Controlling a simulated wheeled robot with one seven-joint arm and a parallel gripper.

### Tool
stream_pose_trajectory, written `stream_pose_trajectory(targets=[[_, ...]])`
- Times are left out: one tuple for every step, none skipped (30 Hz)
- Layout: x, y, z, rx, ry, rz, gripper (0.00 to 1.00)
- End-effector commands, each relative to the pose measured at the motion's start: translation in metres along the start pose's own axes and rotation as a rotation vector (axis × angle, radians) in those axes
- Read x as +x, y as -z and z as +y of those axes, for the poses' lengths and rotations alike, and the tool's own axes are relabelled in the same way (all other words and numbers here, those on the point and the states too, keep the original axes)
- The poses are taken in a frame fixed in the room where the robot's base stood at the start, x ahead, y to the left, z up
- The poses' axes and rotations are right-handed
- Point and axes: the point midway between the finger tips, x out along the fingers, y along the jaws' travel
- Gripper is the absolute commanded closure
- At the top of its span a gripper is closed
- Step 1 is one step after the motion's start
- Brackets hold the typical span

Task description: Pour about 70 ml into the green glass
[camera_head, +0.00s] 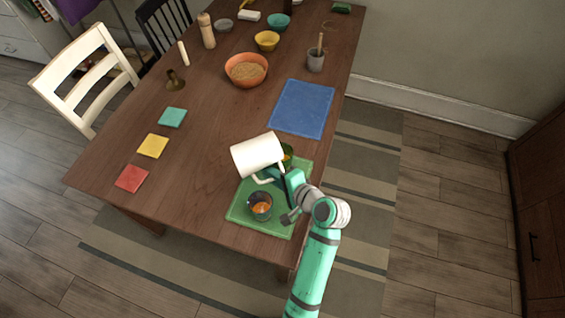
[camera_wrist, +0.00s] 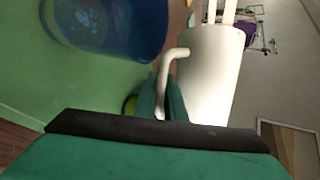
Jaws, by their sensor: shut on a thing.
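My gripper (camera_wrist: 162,98) is shut on the handle of a white jug (camera_head: 257,155). The jug is held tilted above the table, over the far left part of the green mat (camera_head: 241,215). In the wrist view the jug (camera_wrist: 208,75) stands out to the right of the fingers. The green glass (camera_head: 287,154) is mostly hidden behind the jug and my gripper; a small part with yellow shows. A bluish glass (camera_head: 260,207) with orange contents stands on the mat, nearer the front edge. It also shows in the wrist view (camera_wrist: 110,25). I see no stream of liquid.
A blue mat (camera_head: 302,108), an orange bowl (camera_head: 246,70), and red (camera_head: 131,179), yellow (camera_head: 152,146) and teal (camera_head: 172,117) squares lie on the wooden table (camera_head: 205,185).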

Motion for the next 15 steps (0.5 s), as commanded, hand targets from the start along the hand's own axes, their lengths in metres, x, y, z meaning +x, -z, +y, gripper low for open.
stream_pose_trajectory(targets=[[0.0008, 0.0004, -0.0006, 0.001, -0.003, 0.002, 1.00], [0.0006, 0.0004, 0.0000, 0.001, -0.003, 0.001, 1.00], [0.0009, 0.0008, -0.0002, 0.003, -0.007, 0.003, 1.00], [0.0012, 0.0011, -0.0010, 0.004, -0.011, 0.004, 1.00], [0.0010, 0.0011, -0.0003, 0.006, -0.010, 0.003, 1.00], [0.0011, 0.0013, -0.0008, 0.011, -0.012, 0.002, 1.00], [0.0011, 0.0014, -0.0016, 0.016, -0.013, 0.001, 1.00], [0.0008, 0.0014, -0.0013, 0.020, -0.011, -0.001, 1.00], [0.0009, 0.0013, -0.0018, 0.023, -0.012, -0.002, 1.00], [0.0009, 0.0012, -0.0023, 0.025, -0.012, -0.003, 1.00], [0.0007, 0.0013, -0.0023, 0.028, -0.010, -0.004, 1.00], [0.0007, 0.0012, -0.0027, 0.030, -0.010, -0.005, 1.00], [0.0008, 0.0010, -0.0030, 0.031, -0.009, -0.006, 1.00], [0.0006, 0.0011, -0.0031, 0.034, -0.008, -0.007, 1.00], [0.0006, 0.0009, -0.0033, 0.035, -0.007, -0.008, 1.00]])
